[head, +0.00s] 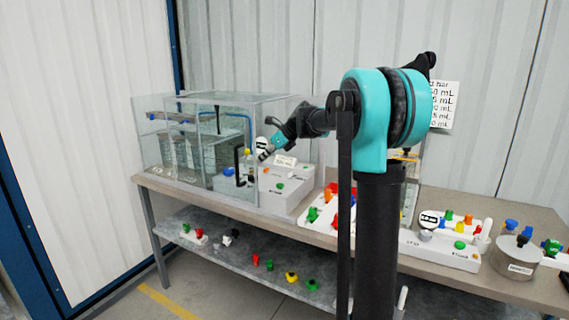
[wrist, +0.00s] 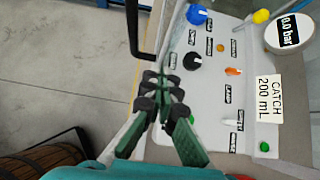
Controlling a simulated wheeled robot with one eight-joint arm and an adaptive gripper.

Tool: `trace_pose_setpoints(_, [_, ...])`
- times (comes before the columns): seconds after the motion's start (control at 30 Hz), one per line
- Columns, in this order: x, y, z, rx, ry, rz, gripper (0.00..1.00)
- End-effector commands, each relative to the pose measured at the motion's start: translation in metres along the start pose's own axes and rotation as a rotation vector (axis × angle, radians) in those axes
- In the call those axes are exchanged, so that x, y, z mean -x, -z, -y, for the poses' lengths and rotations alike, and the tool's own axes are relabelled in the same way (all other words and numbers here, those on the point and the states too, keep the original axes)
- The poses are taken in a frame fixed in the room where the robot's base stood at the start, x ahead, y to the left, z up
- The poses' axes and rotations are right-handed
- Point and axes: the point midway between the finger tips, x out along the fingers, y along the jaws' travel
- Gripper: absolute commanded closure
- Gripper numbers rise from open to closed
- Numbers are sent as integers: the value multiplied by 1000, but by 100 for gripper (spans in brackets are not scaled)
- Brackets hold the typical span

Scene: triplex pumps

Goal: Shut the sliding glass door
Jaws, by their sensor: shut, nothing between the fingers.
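The glass enclosure (head: 215,130) stands at the left end of the bench in the head view. Its clear front panes overlap, so I cannot tell exactly how far the sliding door is open. A black upright handle (head: 237,165) shows on the front glass. In the wrist view a black handle bar (wrist: 133,30) rises at the top, just beyond the fingers. My gripper (head: 268,151) is beside the right end of the enclosure, close to the handle. In the wrist view my gripper (wrist: 160,95) is shut and empty, apart from the handle.
A white control panel (wrist: 215,75) with knobs lies right of my fingers, with a round gauge (wrist: 289,32) and a label card (wrist: 267,98). Valve boards (head: 440,248) and a metal cylinder (head: 515,262) occupy the bench's right. A lower shelf (head: 225,250) holds loose knobs.

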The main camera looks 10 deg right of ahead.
Motion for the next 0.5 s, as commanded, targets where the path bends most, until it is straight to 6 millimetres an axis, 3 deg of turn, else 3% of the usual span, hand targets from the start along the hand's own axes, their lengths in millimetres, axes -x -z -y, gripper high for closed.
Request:
trace_pose_setpoints(0.03, [-15, -16, -2, 4, -5, 1, 100])
trace_pose_setpoints(0.5, [-135, -134, -1, 2, -3, 1, 100])
